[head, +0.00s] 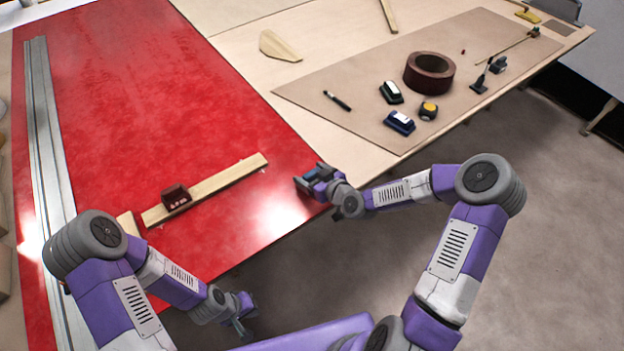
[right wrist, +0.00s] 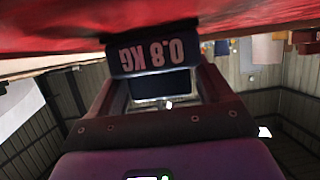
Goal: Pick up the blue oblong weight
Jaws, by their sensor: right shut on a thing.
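The blue oblong weight (head: 312,173) is in my right gripper (head: 308,182), at the right front edge of the red panel (head: 190,90). In the right wrist view the weight (right wrist: 155,57) is dark blue, bears the upside-down lettering "0.8 KG" and sits between the fingers. My right gripper is shut on it. The red surface is close beside it in that view; I cannot tell whether they touch. My left gripper (head: 240,312) hangs low in front of the panel's near edge, away from the weight; its jaw opening is unclear.
A dark red block (head: 176,197) sits on a wooden strip (head: 220,187) on the panel. A metal rail (head: 45,150) runs along the left. On the brown mat (head: 330,85) are a tape roll (head: 429,72), a blue block (head: 399,122) and several tools. The panel's far middle is clear.

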